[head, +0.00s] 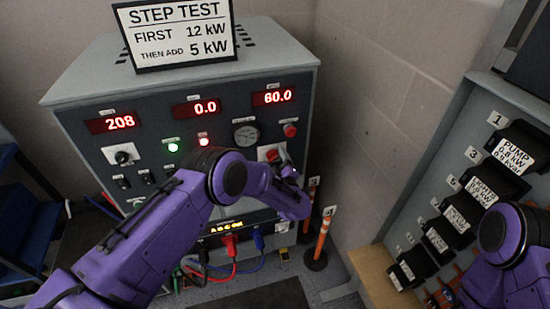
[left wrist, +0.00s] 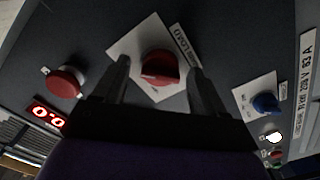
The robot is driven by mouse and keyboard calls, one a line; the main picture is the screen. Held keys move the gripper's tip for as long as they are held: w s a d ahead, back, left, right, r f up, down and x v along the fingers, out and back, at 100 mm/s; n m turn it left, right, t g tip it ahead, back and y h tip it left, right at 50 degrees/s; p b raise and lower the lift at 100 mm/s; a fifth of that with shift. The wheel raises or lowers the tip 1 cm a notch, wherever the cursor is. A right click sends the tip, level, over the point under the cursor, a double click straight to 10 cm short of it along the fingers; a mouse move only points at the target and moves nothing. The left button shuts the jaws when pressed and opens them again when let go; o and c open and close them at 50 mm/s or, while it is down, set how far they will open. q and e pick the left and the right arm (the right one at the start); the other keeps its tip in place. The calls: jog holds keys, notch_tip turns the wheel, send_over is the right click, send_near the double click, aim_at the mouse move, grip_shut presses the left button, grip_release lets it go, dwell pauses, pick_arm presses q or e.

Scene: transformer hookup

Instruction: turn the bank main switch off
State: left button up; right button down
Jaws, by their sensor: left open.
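A red rotary knob (left wrist: 160,68) on a white square plate (left wrist: 128,50) is in the middle of the left wrist view. In the head view the red knob (head: 271,155) shows on the cabinet front, partly behind my arm. My left gripper (left wrist: 159,72) is open, with one finger on each side of the knob; contact cannot be told. In the head view my left gripper (head: 284,172) is at the knob, its fingers mostly hidden. My right gripper is out of view.
A red push button (head: 290,130) sits close above the knob; it also shows in the left wrist view (left wrist: 65,82). A blue knob (left wrist: 265,103) is on the other side. A gauge (head: 246,134) and lit displays are nearby. Orange posts (head: 321,238) stand right of the cabinet (head: 85,73).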

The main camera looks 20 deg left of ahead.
pick_arm(q)
jog(key=shift+w, duration=0.1)
jog(key=c, duration=1.1)
jog(key=shift+o, duration=0.2)
jog(key=shift+f+n+b, duration=0.25)
jog(key=shift+n+b, duration=1.05)
jog(key=shift+b, duration=0.15)
jog(key=n+b, duration=1.3)
jog(key=b, duration=0.1)
jog(key=shift+f, duration=0.1)
jog(key=shift+r+n+b, duration=0.25)
jog(key=shift+n+b, duration=1.05)
jog(key=shift+b, duration=0.3)
jog(key=o, duration=1.1)
jog(key=shift+c, duration=0.2)
